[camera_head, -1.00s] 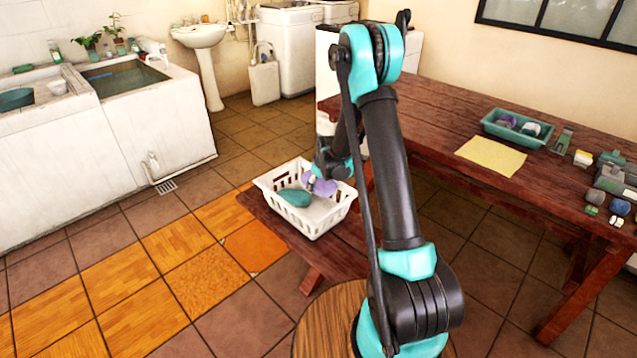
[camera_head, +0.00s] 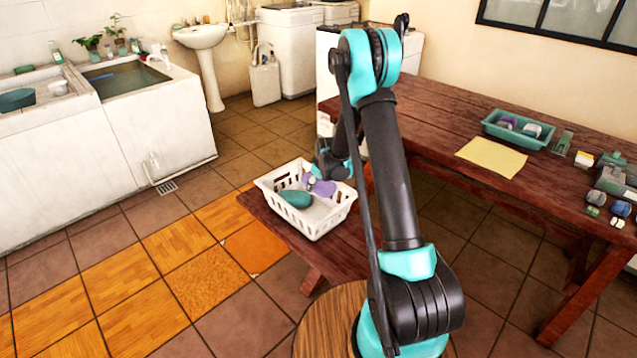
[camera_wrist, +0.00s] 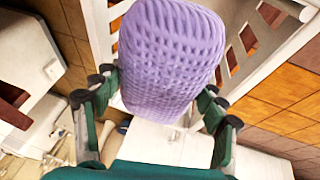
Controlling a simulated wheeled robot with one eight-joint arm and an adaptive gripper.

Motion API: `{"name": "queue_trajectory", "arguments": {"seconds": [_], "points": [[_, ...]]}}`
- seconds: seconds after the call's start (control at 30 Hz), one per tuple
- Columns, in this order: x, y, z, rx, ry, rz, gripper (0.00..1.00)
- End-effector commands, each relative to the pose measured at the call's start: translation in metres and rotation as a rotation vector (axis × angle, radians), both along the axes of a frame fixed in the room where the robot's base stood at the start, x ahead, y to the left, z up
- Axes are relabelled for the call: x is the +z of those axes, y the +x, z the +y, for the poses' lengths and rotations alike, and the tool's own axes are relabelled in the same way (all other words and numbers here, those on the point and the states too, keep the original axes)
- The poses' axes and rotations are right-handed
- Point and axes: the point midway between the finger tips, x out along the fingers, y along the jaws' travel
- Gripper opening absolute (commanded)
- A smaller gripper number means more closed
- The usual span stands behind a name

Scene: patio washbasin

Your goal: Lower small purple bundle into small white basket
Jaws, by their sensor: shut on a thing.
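The small purple bundle (camera_head: 320,186) is a rounded, woven-textured piece; in the wrist view the bundle (camera_wrist: 172,55) fills the upper middle. My gripper (camera_wrist: 160,100) is shut on it, with a finger on each side. In the head view my gripper (camera_head: 322,172) reaches down over the small white basket (camera_head: 318,228), and the bundle is at the basket's opening. Whether the bundle touches the basket floor cannot be told. The basket's slatted wall (camera_wrist: 265,45) also shows in the wrist view. A teal bundle (camera_head: 296,198) lies inside the basket, left of the purple one.
The basket stands on a low wooden bench (camera_head: 262,218). A larger wooden table (camera_head: 430,130) at the right bears a teal tray (camera_head: 490,128) with bundles, a yellow cloth (camera_head: 492,157) and several small items. A washbasin counter (camera_head: 160,125) stands at the left.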

Motion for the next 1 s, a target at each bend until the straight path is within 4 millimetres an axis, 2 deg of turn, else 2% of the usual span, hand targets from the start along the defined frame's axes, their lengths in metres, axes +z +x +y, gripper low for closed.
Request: {"name": "queue_trajectory", "arguments": {"seconds": [1.0], "points": [[-0.046,0.000,0.000,0.000,0.000,0.000,0.38]]}}
